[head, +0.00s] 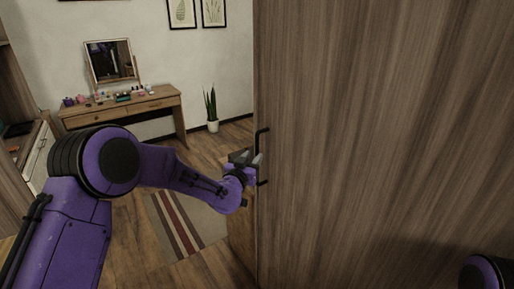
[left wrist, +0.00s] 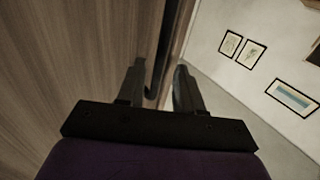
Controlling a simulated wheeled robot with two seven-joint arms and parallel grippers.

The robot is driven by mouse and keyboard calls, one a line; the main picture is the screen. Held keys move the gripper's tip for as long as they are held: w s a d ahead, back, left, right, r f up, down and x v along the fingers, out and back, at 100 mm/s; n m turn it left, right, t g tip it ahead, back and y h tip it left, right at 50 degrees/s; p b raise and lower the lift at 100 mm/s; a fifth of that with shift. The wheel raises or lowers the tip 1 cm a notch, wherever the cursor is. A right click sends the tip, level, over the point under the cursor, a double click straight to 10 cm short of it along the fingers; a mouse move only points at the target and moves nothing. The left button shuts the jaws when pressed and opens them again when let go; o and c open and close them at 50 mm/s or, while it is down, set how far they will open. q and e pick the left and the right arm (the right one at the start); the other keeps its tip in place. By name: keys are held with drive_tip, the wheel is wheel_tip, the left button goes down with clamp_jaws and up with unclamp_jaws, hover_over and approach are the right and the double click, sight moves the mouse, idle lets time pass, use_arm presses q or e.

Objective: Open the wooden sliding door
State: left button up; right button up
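The wooden sliding door (head: 385,130) is a tall grey-brown panel filling the right half of the head view. It also fills the left of the left wrist view (left wrist: 65,60). A black bar handle (head: 266,157) is near its left edge. My left gripper (head: 257,166) is at the handle, level with its middle. In the left wrist view, the two fingers are spread apart, and the dark handle (left wrist: 162,70) runs between them. A gap shows beside it, so the fingers do not look closed on it. My right gripper is not visible; only a bit of my right arm shows.
Left of the door edge is an open view into a room. It has a wooden desk with a mirror (head: 110,62), a potted plant (head: 211,108) and a striped rug (head: 180,222). A cabinet with drawers (head: 37,160) stands at the far left.

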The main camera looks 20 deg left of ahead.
sight(256, 153)
use_arm(q)
drive_tip(key=w+p, duration=0.1)
drive_tip(key=w, duration=0.4)
drive_tip(key=shift+d, duration=0.15)
clamp_jaws()
drive_tip(key=shift+f, duration=0.1)
